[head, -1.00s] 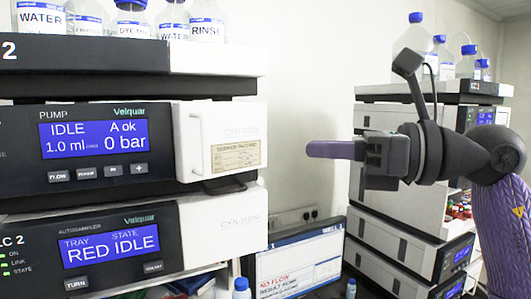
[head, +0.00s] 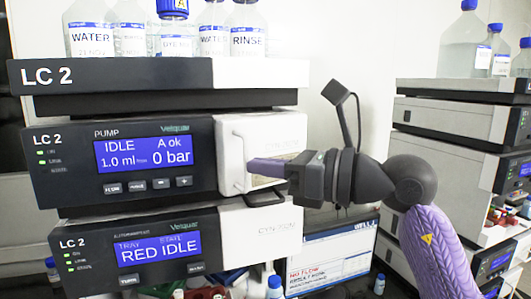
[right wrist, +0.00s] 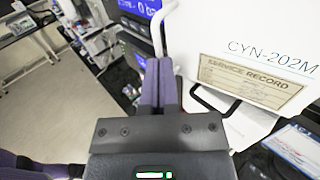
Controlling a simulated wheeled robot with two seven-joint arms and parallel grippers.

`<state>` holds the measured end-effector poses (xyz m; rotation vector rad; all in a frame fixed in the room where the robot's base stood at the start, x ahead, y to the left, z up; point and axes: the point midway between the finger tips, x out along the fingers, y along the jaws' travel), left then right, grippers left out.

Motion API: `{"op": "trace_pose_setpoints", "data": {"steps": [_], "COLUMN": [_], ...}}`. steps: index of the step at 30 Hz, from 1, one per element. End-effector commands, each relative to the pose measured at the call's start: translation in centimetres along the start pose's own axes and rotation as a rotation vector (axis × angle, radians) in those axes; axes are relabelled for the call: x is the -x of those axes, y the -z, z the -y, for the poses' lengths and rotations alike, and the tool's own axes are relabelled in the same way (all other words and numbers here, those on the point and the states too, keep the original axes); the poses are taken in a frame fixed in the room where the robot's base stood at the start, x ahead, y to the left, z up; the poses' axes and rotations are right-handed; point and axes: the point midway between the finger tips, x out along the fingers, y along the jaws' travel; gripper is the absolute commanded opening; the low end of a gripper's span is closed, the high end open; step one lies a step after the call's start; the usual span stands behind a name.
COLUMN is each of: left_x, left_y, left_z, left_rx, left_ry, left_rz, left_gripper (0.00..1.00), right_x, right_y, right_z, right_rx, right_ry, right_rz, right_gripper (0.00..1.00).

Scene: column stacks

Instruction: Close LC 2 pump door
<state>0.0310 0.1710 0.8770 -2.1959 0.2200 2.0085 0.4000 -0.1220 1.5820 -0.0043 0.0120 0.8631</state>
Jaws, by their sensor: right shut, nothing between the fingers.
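The LC 2 pump (head: 75,160) is the middle unit of the left stack, with a blue display reading IDLE and 0 bar. Its white pump door (head: 275,130) is at the unit's right end, with a thin white handle (head: 237,148) near its left edge. I cannot tell how far the door stands off the unit. My right gripper (head: 252,165) is shut and empty, its purple fingers in front of the door beside the handle. In the right wrist view the door (right wrist: 260,25) carries a service record label, and the fingertips (right wrist: 157,62) are close to the handle; contact is unclear.
The autosampler (head: 75,245) sits below the pump. Bottles (head: 90,35) stand on top of the stack. A monitor (head: 335,255) is below and behind my right arm. Another instrument stack (head: 455,120) stands at the right.

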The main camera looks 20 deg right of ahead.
Motion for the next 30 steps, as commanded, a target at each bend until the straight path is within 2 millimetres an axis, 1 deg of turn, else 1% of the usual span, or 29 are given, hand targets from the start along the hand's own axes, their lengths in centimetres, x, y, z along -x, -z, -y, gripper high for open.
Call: {"op": "trace_pose_setpoints", "data": {"steps": [10,15,18,30], "left_x": [0.1,0.8,0.9,0.8], "left_y": [0.1,0.2,0.2,0.1], "left_z": [0.0,-0.1,-0.1,-0.1], "left_rx": [0.000,0.001,0.001,0.001], "left_ry": [-0.001,-0.002,-0.002,-0.002], "left_rz": [-0.002,-0.002,-0.002,-0.001], "left_gripper": [1.00,1.00,1.00,1.00], "right_x": [-0.3,-2.7,-3.5,-3.6], "right_y": [0.1,-0.2,-0.1,0.1], "right_z": [0.1,0.6,1.0,1.0], "right_rx": [0.000,-0.001,0.000,0.000], "right_ry": [0.000,-0.001,0.000,0.000], "right_rz": [-0.001,-0.001,-0.001,-0.001], "right_gripper": [0.00,0.00,0.00,0.00]}}
